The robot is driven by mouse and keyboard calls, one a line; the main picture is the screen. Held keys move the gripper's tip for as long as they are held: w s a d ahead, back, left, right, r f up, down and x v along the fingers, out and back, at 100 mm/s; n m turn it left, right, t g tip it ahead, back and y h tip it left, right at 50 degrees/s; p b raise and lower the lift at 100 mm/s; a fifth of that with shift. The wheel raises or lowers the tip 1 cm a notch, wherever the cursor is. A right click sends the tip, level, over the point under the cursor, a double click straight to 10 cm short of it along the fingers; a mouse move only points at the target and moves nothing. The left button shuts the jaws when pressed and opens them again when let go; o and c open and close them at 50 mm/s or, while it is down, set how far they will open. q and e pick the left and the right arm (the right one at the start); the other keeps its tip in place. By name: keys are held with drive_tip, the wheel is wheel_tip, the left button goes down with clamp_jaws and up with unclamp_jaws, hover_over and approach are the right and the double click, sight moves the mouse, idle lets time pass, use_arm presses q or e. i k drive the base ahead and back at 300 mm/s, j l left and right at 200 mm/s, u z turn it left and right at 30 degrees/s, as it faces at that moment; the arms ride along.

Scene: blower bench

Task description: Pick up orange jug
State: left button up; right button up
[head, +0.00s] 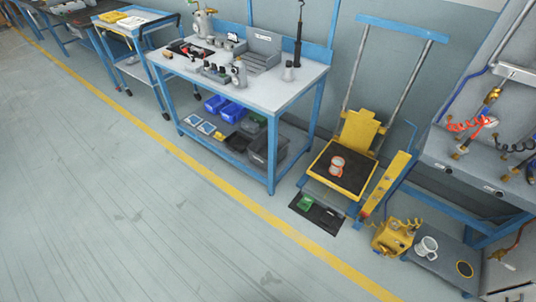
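A small orange jug (337,167) with a pale band stands on the dark top of a yellow and blue lift stand (350,188), right of the middle of the head view. It appears upright, and nothing touches it except the stand's top. Neither of my grippers shows in this view.
A blue-legged workbench (270,94) with tools and fittings stands left of the lift stand, with blue bins (222,107) below. A yellow machine (391,237) and a white jug (427,247) are at the lower right. Open floor (130,200) lies beyond the yellow line.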

sight(337, 163)
drive_tip(key=i+j+z, duration=0.3)
drive_tip(key=i+j, duration=0.2)
drive_tip(key=i+j+z, duration=0.25)
drive_tip(key=i+j, duration=0.25)
drive_tip(key=j, duration=0.1)
